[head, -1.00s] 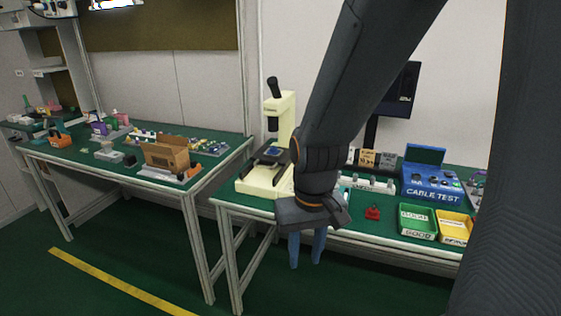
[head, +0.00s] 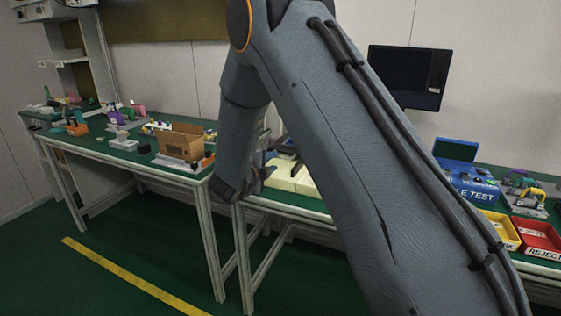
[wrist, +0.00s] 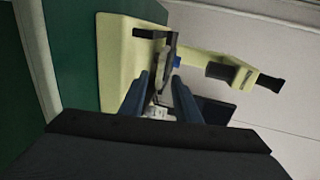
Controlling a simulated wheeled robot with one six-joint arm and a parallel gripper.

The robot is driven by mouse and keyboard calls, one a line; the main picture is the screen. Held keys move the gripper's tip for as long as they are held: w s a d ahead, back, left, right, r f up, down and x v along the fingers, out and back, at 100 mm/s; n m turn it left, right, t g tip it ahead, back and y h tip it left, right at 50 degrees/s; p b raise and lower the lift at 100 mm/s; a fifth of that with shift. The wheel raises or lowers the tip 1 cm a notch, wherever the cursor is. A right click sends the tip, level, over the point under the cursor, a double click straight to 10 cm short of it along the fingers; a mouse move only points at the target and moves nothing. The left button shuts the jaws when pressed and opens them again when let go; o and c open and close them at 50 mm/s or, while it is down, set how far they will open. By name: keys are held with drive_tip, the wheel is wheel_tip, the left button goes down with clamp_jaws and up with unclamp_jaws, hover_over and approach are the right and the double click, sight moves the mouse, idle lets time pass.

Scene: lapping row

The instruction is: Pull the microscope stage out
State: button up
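The microscope is cream with a black eyepiece. In the wrist view its base (wrist: 118,55) is at the upper left and its arm (wrist: 215,62) reaches right, turned sideways. Its dark stage (wrist: 168,48), with a small blue piece on it, lies just beyond my fingertips. My gripper (wrist: 160,77) is open, its two blue fingers apart and pointing at the stage. Part of the stage edge shows between the fingers; I cannot tell whether they touch it. In the head view my arm hides most of the microscope; only part of its cream base (head: 287,178) shows.
Right of the microscope are a monitor (head: 408,76), the blue cable test box (head: 466,184), a yellow bin (head: 499,231) and a red reject bin (head: 538,238). A second bench at left holds a cardboard box (head: 181,143). The floor in front is clear.

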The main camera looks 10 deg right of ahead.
sight(280, 157)
drive_tip(key=shift+p+x, duration=0.3)
drive_tip(key=shift+x, duration=3.6)
drive_tip(key=shift+r, duration=0.1)
clamp_jaws()
